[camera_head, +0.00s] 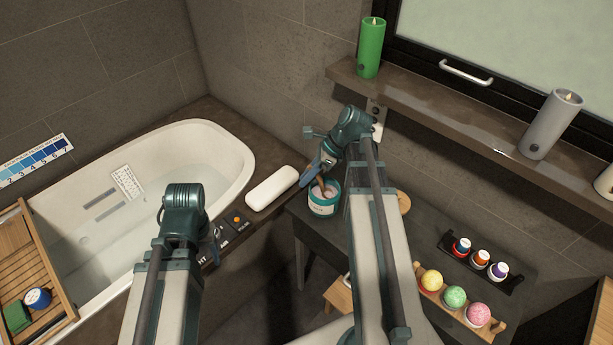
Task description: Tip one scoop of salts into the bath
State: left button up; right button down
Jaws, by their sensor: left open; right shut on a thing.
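The bath (228,150) is a white tub with clear water at the left. A teal jar (323,207) with pale pink contents, apparently the salts, stands open on the dark side table (410,236). My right gripper (317,178) reaches down to the jar's mouth and is shut on a small brown handle (321,183), apparently the scoop's. The scoop's bowl is hidden in or behind the jar, so I cannot tell whether it holds salts.
A white bath pillow (272,187) lies on the ledge between bath and table. A wooden bath tray (27,262) crosses the tub's left end. Coloured bath bombs (454,296) and small bottles (480,259) stand right. Candles (371,48) stand on the shelf (440,98) above.

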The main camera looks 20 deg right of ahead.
notch_tip(320, 180, up, 5)
jog(key=w+a+g+h+p, duration=0.1)
jog(key=a+g+h+p, duration=0.1)
jog(key=h+p, duration=0.3)
jog(key=shift+w+r+m+g+p, duration=0.25)
jog(key=shift+g+p, duration=0.55)
jog(key=shift+p, duration=1.15)
